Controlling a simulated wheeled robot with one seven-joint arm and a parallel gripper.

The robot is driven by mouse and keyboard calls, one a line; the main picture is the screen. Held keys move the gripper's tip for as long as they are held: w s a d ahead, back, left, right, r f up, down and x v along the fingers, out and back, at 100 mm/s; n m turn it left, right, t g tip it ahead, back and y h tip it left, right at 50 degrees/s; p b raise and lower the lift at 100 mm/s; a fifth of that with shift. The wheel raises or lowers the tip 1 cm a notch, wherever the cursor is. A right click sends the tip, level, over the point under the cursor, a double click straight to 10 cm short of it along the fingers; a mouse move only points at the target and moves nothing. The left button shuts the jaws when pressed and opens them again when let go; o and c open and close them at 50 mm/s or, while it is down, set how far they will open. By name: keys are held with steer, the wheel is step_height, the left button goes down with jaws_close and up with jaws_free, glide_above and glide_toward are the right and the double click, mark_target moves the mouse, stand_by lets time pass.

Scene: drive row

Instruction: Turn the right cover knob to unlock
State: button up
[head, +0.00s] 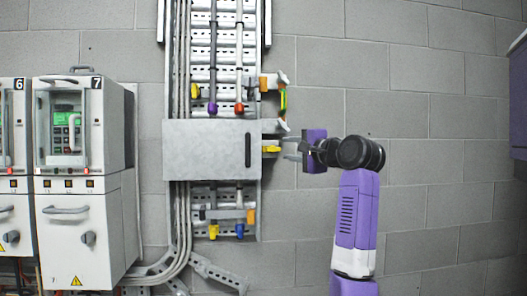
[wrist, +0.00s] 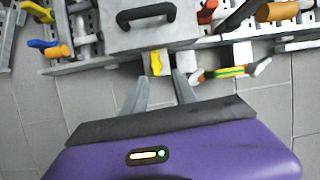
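The right cover knob (head: 271,149) is a small yellow piece at the right edge of the grey cover plate (head: 205,150). In the wrist view the yellow knob (wrist: 156,62) shows just below the cover's edge, beyond and between my fingertips. My gripper (head: 292,150) is to the right of the knob at about its height, pointing left towards it. In the wrist view my gripper (wrist: 160,77) has its two grey fingers apart with nothing held between them. A dark handle (wrist: 146,14) is on the cover.
Cable trunking (head: 225,70) with coloured plugs runs above and below the cover. A yellow-green cable (head: 283,100) on a bracket is just above my gripper. Drive cabinets labelled 6 (head: 14,160) and 7 (head: 80,170) stand at the left.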

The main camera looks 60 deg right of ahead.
mark_target(275, 150)
steer(key=shift+m, duration=0.3)
steer(key=p+x, duration=0.1)
steer(key=x, duration=0.1)
steer(key=p+x, duration=0.1)
steer(key=x, duration=0.1)
steer(key=p+x, duration=0.1)
steer(key=x, duration=0.1)
steer(key=shift+w+d+f, duration=0.1)
steer(key=shift+w+f, duration=0.2)
steer(key=shift+w, duration=0.15)
steer(key=shift+w+d+f, duration=0.1)
steer(key=shift+w+d, duration=0.1)
steer(key=shift+w, duration=0.2)
steer(key=shift+c, duration=0.2)
jaws_close()
